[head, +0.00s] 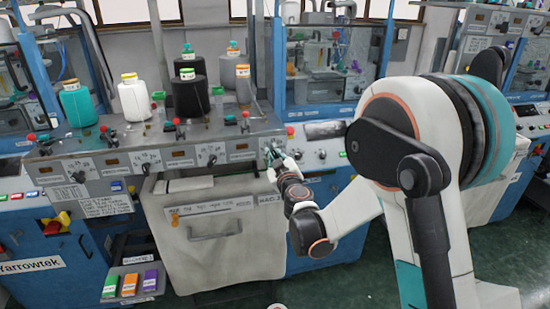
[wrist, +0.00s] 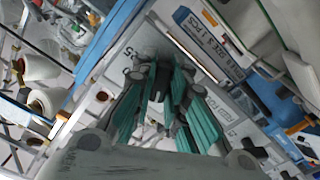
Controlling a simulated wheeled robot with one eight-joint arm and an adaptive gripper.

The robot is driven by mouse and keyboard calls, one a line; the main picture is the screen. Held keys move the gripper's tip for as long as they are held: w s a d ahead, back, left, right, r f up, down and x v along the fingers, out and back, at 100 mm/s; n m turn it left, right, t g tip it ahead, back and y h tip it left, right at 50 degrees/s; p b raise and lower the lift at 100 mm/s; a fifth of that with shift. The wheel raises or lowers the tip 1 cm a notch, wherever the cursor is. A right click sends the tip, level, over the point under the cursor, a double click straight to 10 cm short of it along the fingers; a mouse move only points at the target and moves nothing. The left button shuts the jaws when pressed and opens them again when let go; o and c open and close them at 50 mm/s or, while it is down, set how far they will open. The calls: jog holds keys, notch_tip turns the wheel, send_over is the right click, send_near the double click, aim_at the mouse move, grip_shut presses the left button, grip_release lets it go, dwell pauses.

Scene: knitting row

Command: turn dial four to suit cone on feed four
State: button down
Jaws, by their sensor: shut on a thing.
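My gripper (head: 272,154) is at the right end of the sloped grey panel (head: 160,142), shut on a dark dial there. In the wrist view its teal fingers (wrist: 165,98) close on both sides of the dark dial (wrist: 159,80), on a pale plate with small printed marks. The dial's pointer setting is hidden. Three other dials sit along the panel to the left: a left one (head: 78,177), a middle one (head: 146,168) and a nearer one (head: 212,160). Above the panel, the rightmost cone is grey with an orange-marked top (head: 243,84).
A teal cone (head: 77,106), a white cone (head: 134,100) and a black cone (head: 188,96) stand left of the grey one. Red-knobbed levers (head: 178,124) rise from the panel. A grey cabinet (head: 220,250) is below. Blue-framed machines (head: 335,65) flank the panel.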

jog(key=shift+n, duration=0.5)
jog(key=c, duration=1.5)
grip_release()
jog(key=shift+f, duration=0.1)
jog(key=shift+c, duration=0.2)
jog(key=v, duration=1.2)
